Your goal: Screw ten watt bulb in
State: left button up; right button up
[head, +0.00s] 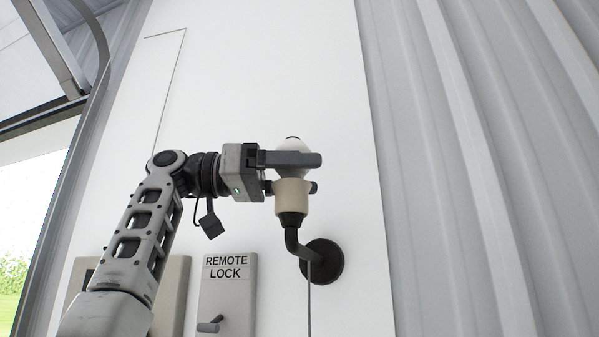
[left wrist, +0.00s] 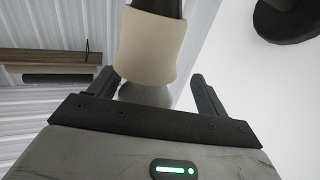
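A white bulb (head: 293,144) stands upright at the top of a beige socket (head: 292,196). The socket sits on a bent black wall bracket (head: 322,262). My left gripper (head: 306,171) reaches in from the left with its fingers on either side of the bulb, one finger crossing in front of it. In the left wrist view, the socket (left wrist: 148,45) and part of the bulb (left wrist: 145,94) show between the spread fingers. A gap shows on the right side of the bulb; the left finger is close to it. The bulb's base is hidden. My right gripper is not in view.
A grey panel marked REMOTE LOCK (head: 228,294) with a small lever is on the white wall, below left of the socket. Corrugated metal wall (head: 480,150) fills the right side. Free room lies right of the bulb.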

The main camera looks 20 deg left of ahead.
pick_arm(q)
jog(key=shift+w, duration=0.1)
jog(key=shift+f+t+b, duration=0.35)
jog(key=shift+t+b, duration=0.25)
jog(key=shift+b, duration=0.2)
jog(key=n+t+y+b, duration=0.1)
jog(key=n+t+b, duration=0.1)
jog(key=n+t+y+b, duration=0.1)
jog(key=t, duration=0.1)
jog(key=shift+s+n+y, duration=0.25)
jog(key=shift+n+y, duration=0.05)
jog(key=n+t+y+b, duration=0.1)
jog(key=n+t+y, duration=0.1)
jog(key=shift+d+t, duration=0.1)
jog(key=shift+t, duration=0.3)
jog(key=n+t+y, duration=0.2)
jog(key=y, duration=0.1)
jog(key=n+t+y+b, duration=0.1)
jog(key=shift+d+r+y, duration=0.1)
jog(key=shift+r+y, duration=0.2)
jog(key=shift+y, duration=0.1)
jog(key=n+t+y, duration=0.1)
jog(key=n+y, duration=0.2)
jog(key=y, duration=0.1)
jog(key=shift+w+r, duration=0.1)
jog(key=shift+w, duration=0.05)
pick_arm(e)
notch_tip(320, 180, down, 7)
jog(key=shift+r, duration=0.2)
